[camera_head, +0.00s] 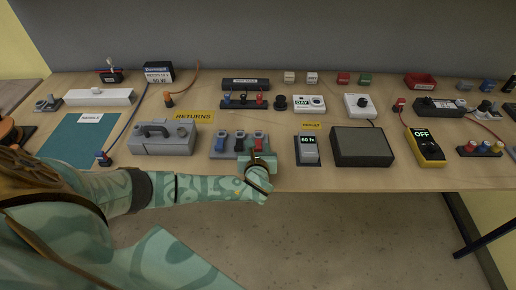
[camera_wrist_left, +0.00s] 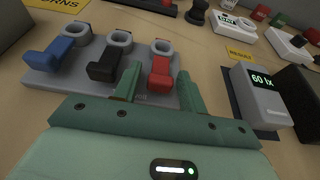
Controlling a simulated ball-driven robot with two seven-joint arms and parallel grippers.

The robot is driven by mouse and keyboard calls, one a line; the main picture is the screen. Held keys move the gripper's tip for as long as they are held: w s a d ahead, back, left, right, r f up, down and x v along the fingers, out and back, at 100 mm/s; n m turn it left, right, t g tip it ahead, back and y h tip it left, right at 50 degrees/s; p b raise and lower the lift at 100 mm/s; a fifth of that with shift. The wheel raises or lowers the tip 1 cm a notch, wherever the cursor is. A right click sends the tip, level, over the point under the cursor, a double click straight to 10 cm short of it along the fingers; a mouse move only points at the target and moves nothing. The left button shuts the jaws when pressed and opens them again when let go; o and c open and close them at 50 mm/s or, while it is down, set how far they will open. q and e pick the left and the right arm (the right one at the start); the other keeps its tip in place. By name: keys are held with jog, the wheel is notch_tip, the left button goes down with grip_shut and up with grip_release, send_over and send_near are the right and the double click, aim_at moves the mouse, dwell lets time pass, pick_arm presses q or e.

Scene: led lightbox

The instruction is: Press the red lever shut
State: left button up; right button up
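A grey terminal block (camera_head: 226,154) with blue, black and red levers sits near the table's front edge. The red lever (camera_head: 258,144) is at its right end, beside the black one. In the left wrist view the red lever (camera_wrist_left: 160,75) points toward me, below a grey ring. My left gripper (camera_head: 258,160) is at the front of the block. The left wrist view shows its two fingers (camera_wrist_left: 159,82) apart, on either side of the red lever's near end. I cannot tell whether they touch it. My right gripper is not in view.
A lux meter reading "60 lx" (camera_head: 308,150) stands just right of the block, with a dark box (camera_head: 362,146) beyond it. A grey case with a handle (camera_head: 163,138) is to the left. A row of small plugs (camera_head: 243,101) lies behind.

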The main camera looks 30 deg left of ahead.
pick_arm(q)
jog(key=shift+s+d+r, duration=0.2)
jog(key=shift+s+d, duration=0.05)
jog(key=shift+s, duration=0.15)
jog(key=p+v, duration=0.3)
jog(key=v, duration=1.2)
jog(key=shift+r, duration=0.1)
